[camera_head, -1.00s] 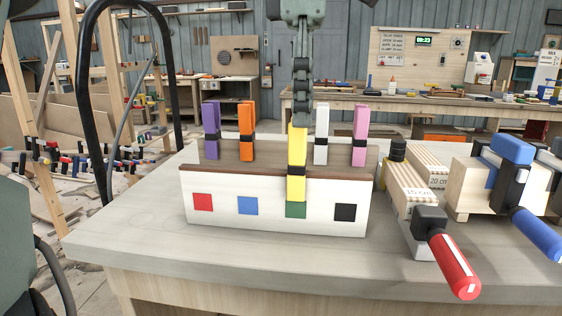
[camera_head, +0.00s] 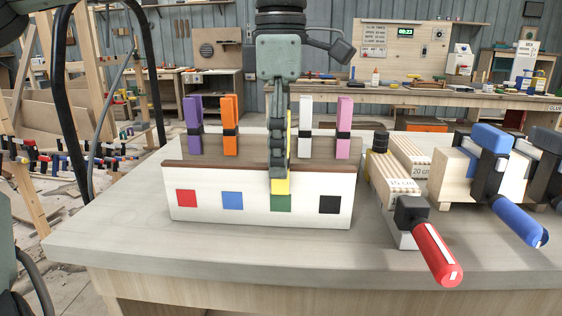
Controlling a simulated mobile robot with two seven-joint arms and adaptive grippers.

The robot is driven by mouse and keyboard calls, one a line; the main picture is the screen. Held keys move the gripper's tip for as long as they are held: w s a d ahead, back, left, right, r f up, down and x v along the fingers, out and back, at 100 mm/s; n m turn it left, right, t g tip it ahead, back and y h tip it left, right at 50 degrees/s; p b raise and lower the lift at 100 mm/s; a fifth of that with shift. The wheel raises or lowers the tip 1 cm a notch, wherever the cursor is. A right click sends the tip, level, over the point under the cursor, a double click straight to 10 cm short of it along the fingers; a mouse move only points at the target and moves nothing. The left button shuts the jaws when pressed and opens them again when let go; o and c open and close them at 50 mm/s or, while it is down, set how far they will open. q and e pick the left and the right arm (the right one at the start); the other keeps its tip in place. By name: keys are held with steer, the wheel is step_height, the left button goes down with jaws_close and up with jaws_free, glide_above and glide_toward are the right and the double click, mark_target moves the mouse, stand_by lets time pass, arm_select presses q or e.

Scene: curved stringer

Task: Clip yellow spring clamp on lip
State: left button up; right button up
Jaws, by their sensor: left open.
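The white box has a brown-topped front lip (camera_head: 215,168) and red, blue, green and black squares on its face. The yellow spring clamp (camera_head: 281,187) is upright at the lip, its lower end just above the green square (camera_head: 280,203). My left gripper (camera_head: 279,172) points down from above, open, directly in front of the clamp or around it. It hides most of the clamp, so I cannot tell whether they touch. Purple (camera_head: 193,126), orange (camera_head: 230,126), white (camera_head: 305,127) and pink (camera_head: 343,128) clamps stand on the rear board. My right gripper is not in view.
To the right, wooden blocks (camera_head: 403,184), a red-handled clamp (camera_head: 436,254) and a blue-handled clamp (camera_head: 520,223) crowd the table (camera_head: 120,232). The table's front and left side are clear. Another workbench (camera_head: 455,98) stands behind.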

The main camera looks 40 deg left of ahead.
arm_select(q)
jaws_close()
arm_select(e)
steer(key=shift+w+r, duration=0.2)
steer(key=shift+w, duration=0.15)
arm_select(q)
steer(key=shift+r, duration=0.1)
